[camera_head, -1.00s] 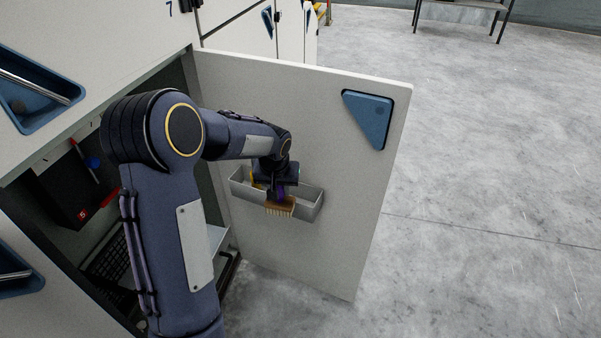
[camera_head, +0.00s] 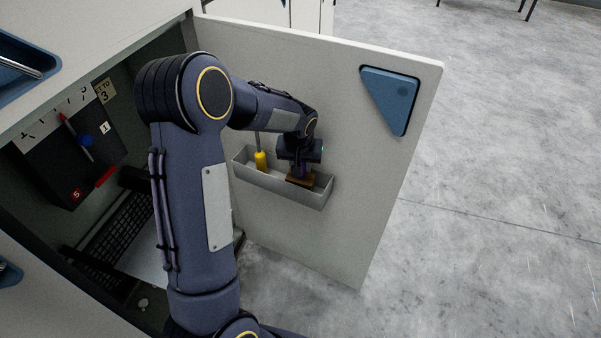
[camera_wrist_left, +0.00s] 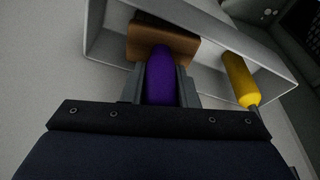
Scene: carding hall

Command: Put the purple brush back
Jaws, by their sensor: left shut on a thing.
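The purple brush has a purple handle (camera_wrist_left: 160,78) and a brown wooden head (camera_head: 300,180). My left gripper (camera_head: 301,168) is shut on the handle, with a finger on each side of it in the left wrist view. The brush head is inside the grey bin (camera_head: 318,198) on the inner face of the open cabinet door, towards the bin's right end. I cannot tell whether the brush touches the bin floor. My right gripper is not in view.
A yellow-handled tool (camera_head: 261,161) stands in the left part of the bin; it also shows in the left wrist view (camera_wrist_left: 239,78). The open door (camera_head: 390,185) carries a blue triangular recess (camera_head: 390,97). Clear floor lies right.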

